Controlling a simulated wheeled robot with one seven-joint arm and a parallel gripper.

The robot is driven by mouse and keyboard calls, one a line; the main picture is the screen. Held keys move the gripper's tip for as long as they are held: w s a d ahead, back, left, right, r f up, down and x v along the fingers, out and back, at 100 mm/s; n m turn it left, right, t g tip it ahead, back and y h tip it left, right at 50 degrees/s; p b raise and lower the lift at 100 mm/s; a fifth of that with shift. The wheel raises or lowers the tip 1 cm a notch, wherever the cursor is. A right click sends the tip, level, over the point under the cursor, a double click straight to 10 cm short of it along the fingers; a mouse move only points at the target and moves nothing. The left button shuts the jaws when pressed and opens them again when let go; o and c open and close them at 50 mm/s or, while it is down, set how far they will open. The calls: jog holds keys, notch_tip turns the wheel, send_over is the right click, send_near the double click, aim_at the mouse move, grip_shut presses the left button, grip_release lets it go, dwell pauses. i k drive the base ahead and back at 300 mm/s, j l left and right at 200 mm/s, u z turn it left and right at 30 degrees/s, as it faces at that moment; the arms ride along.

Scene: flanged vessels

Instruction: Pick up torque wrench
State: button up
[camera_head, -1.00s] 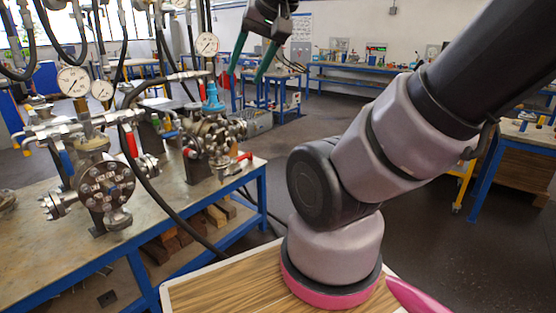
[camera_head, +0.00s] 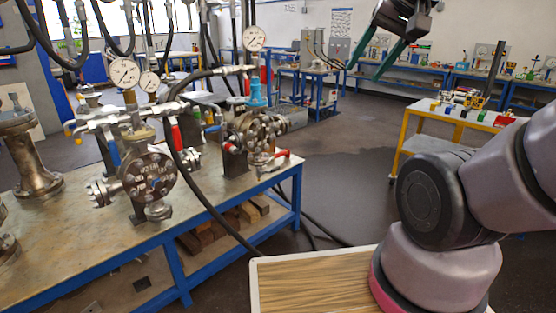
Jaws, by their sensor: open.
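My gripper (camera_head: 363,72) hangs at the top right of the head view. Its two dark green fingers are apart with nothing between them, well away from the bench in the picture. I cannot make out a torque wrench for certain. A small red-handled piece (camera_head: 279,155) shows at the right end of the near bench, beside the flanged vessels, but it is too small to tell whether it is a tool or a valve handle.
The blue-framed bench (camera_head: 75,240) on the left carries flanged vessels (camera_head: 147,178), gauges (camera_head: 125,72) and hoses. Wooden blocks (camera_head: 205,238) lie on its lower shelf. A yellow cart (camera_head: 460,116) with small items stands at right. Open floor (camera_head: 345,180) lies between.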

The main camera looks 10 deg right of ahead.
aim_at(286, 152)
jog(key=i+l+u, duration=0.1)
jog(key=l, duration=0.25)
jog(key=i+l+u, duration=0.15)
jog(key=i+l, duration=0.15)
jog(key=i+l+u, duration=0.1)
jog(key=l, duration=0.3)
jog(key=i+l+u, duration=0.15)
jog(key=l, duration=0.2)
jog(key=i+l+u, duration=0.1)
jog(key=l, duration=0.3)
jog(key=i+l+u, duration=0.15)
jog(key=l, duration=0.3)
jog(key=i+u, duration=0.1)
jog(key=i, duration=1.5)
